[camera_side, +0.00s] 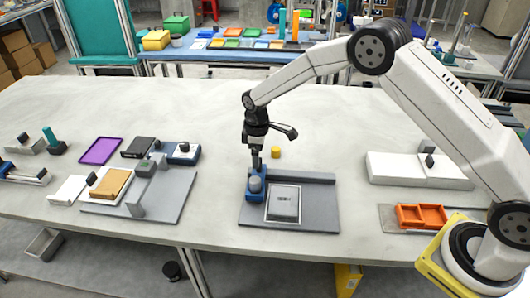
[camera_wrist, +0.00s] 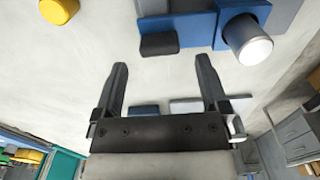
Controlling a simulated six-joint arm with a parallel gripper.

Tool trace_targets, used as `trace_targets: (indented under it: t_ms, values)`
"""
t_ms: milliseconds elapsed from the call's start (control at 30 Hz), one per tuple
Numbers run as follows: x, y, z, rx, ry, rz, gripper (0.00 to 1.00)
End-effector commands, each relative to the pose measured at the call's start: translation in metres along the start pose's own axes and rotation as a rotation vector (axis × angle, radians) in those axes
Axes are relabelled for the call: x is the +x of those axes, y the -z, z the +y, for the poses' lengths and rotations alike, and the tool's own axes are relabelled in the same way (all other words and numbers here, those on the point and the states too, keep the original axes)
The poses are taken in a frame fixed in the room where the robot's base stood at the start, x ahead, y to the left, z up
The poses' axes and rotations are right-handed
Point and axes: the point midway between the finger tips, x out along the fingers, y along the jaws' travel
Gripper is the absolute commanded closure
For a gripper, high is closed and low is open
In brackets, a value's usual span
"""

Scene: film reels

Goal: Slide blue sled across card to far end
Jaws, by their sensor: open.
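The blue sled (camera_side: 256,196) with a grey round knob on top sits at the left side of a grey base plate (camera_side: 318,222). My gripper (camera_side: 256,166) is at the back of the sled, pointing down. In the wrist view my gripper (camera_wrist: 162,68) is open, with nothing between its fingers. The blue sled (camera_wrist: 190,30) shows beyond the fingertips, with a dark block and a pale-topped cylinder. I cannot tell whether a finger touches it.
A yellow cylinder (camera_side: 275,152) stands behind the plate; it also shows in the wrist view (camera_wrist: 59,11). At left are another grey plate (camera_side: 172,206), a purple tray (camera_side: 101,150) and a second blue device (camera_side: 183,156). An orange tray (camera_side: 421,216) lies at right.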

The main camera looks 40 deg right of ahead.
Motion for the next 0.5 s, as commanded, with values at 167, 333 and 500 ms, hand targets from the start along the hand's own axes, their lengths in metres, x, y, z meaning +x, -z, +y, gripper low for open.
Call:
trace_targets:
  t_ms: [167, 333, 500]
  values:
    - [-0.025, 0.001, 0.0, 0.0, -0.002, 0.003, 0.06]
    - [-0.04, 0.001, 0.0, 0.0, -0.001, 0.003, 0.06]
    - [-0.045, 0.001, 0.0, 0.0, 0.0, 0.002, 0.06]
